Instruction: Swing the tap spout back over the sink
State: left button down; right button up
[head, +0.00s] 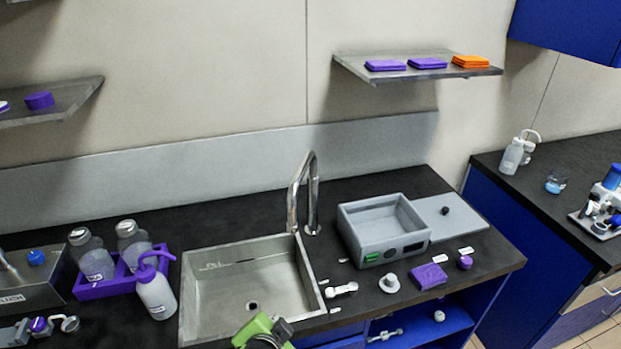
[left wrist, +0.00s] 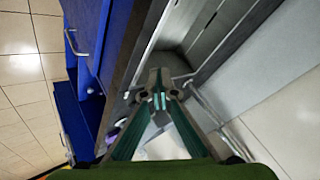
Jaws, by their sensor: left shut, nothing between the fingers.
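The chrome tap (head: 312,190) stands at the back right corner of the sink. Its bent spout comes down toward the front left, and its end shows by the sink's back right rim; I cannot tell whether it is over the basin. The steel sink (head: 218,268) is empty, with a drain in its floor. My left gripper (head: 268,336) shows partly at the bottom edge of the head view, by the sink's front, well in front of the tap. In the left wrist view its fingers (left wrist: 160,98) are shut with nothing between them. My right gripper is not in view.
A purple rack (head: 100,289) with bottles and a wash bottle (head: 155,292) stand left of the sink. A grey open-topped device (head: 375,250) stands right of the tap.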

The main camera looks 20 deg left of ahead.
pick_arm(q)
jog(key=w+d+r+m+t+y, duration=0.1)
jog(key=w+d+r+m+t, duration=0.3)
jog(key=w+r, duration=0.5)
jog(key=w+d+r+m+t+y, duration=0.2)
jog(key=w+d+r+m+t, duration=0.3)
jog(key=r, duration=0.9)
jog(key=w+a+f+n+p, duration=0.1)
jog(key=w+a+p, duration=0.5)
jog(key=w+a, duration=0.2)
jog(key=shift+x, duration=0.75)
jog(key=shift+w+a, duration=0.1)
jog(key=shift+w, duration=0.05)
